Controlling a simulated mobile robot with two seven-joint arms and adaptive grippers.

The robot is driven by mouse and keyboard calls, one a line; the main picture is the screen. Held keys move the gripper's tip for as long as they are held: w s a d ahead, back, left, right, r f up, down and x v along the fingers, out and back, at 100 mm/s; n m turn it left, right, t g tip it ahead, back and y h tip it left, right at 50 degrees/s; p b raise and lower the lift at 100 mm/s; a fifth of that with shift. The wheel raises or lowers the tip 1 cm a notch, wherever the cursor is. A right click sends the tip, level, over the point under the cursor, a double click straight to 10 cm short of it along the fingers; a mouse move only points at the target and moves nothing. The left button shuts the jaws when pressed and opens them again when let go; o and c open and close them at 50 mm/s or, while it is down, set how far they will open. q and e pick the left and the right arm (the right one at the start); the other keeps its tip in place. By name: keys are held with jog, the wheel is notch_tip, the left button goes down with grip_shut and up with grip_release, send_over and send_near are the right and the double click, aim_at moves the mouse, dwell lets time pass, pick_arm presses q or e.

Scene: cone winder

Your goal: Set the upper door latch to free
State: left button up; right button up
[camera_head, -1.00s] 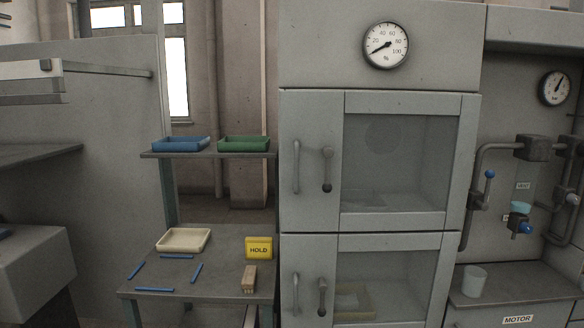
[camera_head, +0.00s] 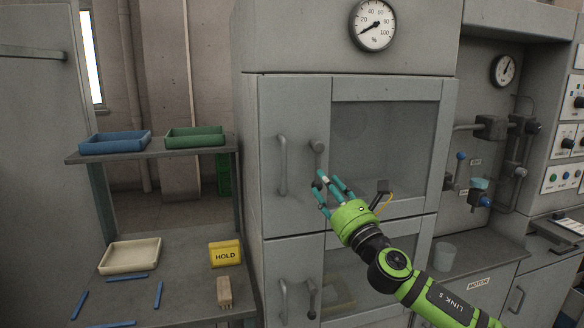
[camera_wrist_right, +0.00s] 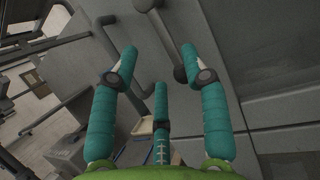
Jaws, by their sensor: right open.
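The upper door (camera_head: 290,105) of the grey cabinet is shut and has a window. Its latch (camera_head: 318,147) is a lever on a round pivot, right of the fixed bar handle (camera_head: 282,165), and it hangs down. My right gripper (camera_head: 327,190) is open, with its teal fingers at the lever's lower end and partly covering it. In the right wrist view, the latch lever (camera_wrist_right: 166,42) runs between the spread fingers of my right gripper (camera_wrist_right: 160,62), its dark knob close to one fingertip. I cannot tell whether they touch. My left gripper is not in view.
The lower door has its own latch (camera_head: 312,298) and bar handle (camera_head: 283,302). A dial gauge (camera_head: 372,25) is above the doors.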

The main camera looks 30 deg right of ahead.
aim_at(317, 169)
jog(key=shift+w+d+r, duration=0.2)
jog(key=shift+w+r, duration=0.05)
jog(key=shift+r, duration=0.15)
jog(key=p+x, duration=0.2)
jog(key=x, duration=0.3)
jog(key=shift+w+p, duration=0.4)
jog(key=shift+d, duration=0.1)
grip_shut()
